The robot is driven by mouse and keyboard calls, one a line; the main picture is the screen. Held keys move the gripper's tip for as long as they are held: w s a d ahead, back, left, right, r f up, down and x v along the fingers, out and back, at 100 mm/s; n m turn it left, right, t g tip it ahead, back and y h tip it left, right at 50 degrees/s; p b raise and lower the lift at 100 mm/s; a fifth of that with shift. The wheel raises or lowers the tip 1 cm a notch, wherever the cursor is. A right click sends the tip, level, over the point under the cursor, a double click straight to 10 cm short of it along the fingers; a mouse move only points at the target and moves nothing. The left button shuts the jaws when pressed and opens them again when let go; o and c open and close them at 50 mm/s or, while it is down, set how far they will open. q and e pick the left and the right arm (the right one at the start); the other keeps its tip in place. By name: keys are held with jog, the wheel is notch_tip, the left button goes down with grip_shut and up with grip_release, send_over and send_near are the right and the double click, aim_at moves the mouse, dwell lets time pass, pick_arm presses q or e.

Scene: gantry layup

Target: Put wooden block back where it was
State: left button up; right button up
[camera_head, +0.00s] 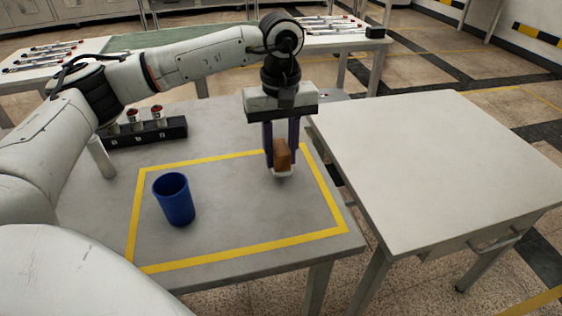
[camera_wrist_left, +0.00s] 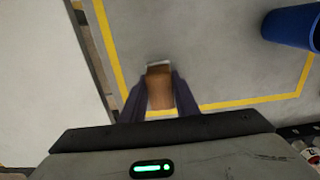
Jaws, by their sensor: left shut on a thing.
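A brown wooden block (camera_head: 282,155) is held between the fingers of my left gripper (camera_head: 282,165), near the right side of the yellow-taped rectangle on the grey table. A small white piece (camera_head: 284,174) shows just under the block; I cannot tell whether the block touches it. In the left wrist view the block (camera_wrist_left: 159,88) sits between the two dark fingers of my left gripper (camera_wrist_left: 160,90), with a pale edge at its far end. My right gripper is not in view.
A blue cup (camera_head: 174,200) stands inside the yellow tape (camera_head: 200,265) to the left. A dark rack (camera_head: 150,134) with red-topped items stands behind it. A bare pale table (camera_head: 440,160) stands to the right, across a narrow gap.

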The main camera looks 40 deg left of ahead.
aim_at(281, 147)
pick_arm(q)
jog(key=shift+f, duration=1.25)
jog(key=shift+f, duration=0.1)
jog(key=o, duration=1)
notch_tip(281, 147, up, 12)
jog(key=shift+r+p, duration=0.1)
jog(key=shift+p, duration=0.25)
